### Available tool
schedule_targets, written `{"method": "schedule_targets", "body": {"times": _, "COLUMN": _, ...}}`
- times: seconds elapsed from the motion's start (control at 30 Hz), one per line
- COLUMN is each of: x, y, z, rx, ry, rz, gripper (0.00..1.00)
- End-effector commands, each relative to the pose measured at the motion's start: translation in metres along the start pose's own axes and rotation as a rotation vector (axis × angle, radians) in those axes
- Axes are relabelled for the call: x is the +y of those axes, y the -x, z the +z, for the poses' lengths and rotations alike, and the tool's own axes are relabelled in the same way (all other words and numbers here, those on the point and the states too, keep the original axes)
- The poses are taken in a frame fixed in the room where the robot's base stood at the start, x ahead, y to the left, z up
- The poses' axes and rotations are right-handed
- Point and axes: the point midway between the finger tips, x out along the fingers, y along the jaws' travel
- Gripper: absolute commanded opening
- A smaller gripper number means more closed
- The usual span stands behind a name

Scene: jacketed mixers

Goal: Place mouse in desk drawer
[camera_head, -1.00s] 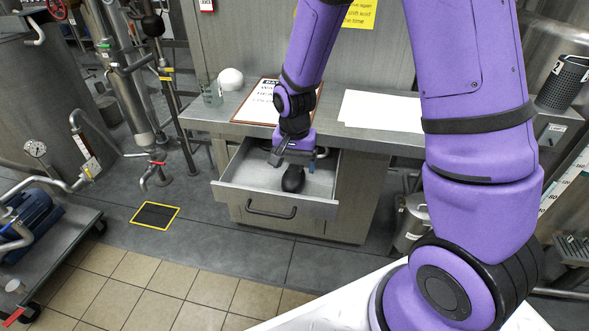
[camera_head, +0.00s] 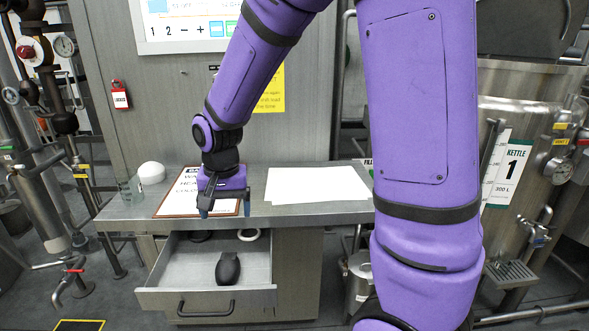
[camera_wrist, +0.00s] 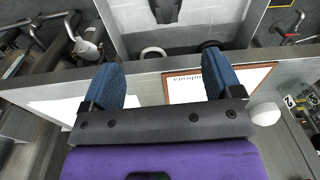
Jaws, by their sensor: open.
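The black mouse (camera_head: 228,268) lies on the floor of the pulled-out desk drawer (camera_head: 180,268), near its front. In the wrist view the dark mouse (camera_wrist: 165,10) shows at the top edge, partly cut off, inside the drawer (camera_wrist: 205,14). My gripper (camera_head: 225,208) is above the desktop, behind and above the drawer, over the framed sheet. In the wrist view my gripper (camera_wrist: 160,80) has its two blue fingers wide apart with nothing held between them.
A white ring (camera_head: 249,235) and a dark round thing (camera_head: 201,236) sit at the back of the drawer. The desktop (camera_head: 310,211) holds a framed sheet (camera_head: 178,205), white paper (camera_head: 318,184), a glass beaker (camera_head: 131,190) and a white dome (camera_head: 151,173). A kettle (camera_head: 545,110) stands right.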

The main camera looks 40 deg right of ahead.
Motion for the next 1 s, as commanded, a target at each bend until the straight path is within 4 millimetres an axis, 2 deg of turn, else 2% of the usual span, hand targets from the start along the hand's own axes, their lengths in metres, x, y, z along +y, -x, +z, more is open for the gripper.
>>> {"method": "schedule_targets", "body": {"times": 0.03, "x": 0.008, "y": 0.018, "z": 0.004, "rx": 0.023, "ry": 0.024, "rz": -0.017, "gripper": 0.85}}
{"method": "schedule_targets", "body": {"times": 0.2, "x": 0.033, "y": 0.068, "z": 0.022, "rx": 0.09, "ry": 0.128, "rz": -0.058, "gripper": 0.85}}
{"method": "schedule_targets", "body": {"times": 0.5, "x": 0.083, "y": 0.134, "z": 0.066, "rx": 0.218, "ry": 0.31, "rz": -0.103, "gripper": 0.85}}
{"method": "schedule_targets", "body": {"times": 0.73, "x": 0.12, "y": 0.167, "z": 0.107, "rx": 0.323, "ry": 0.445, "rz": -0.115, "gripper": 0.85}}
{"method": "schedule_targets", "body": {"times": 0.9, "x": 0.138, "y": 0.177, "z": 0.129, "rx": 0.377, "ry": 0.516, "rz": -0.114, "gripper": 0.85}}
{"method": "schedule_targets", "body": {"times": 1.0, "x": 0.144, "y": 0.179, "z": 0.136, "rx": 0.393, "ry": 0.538, "rz": -0.112, "gripper": 0.85}}
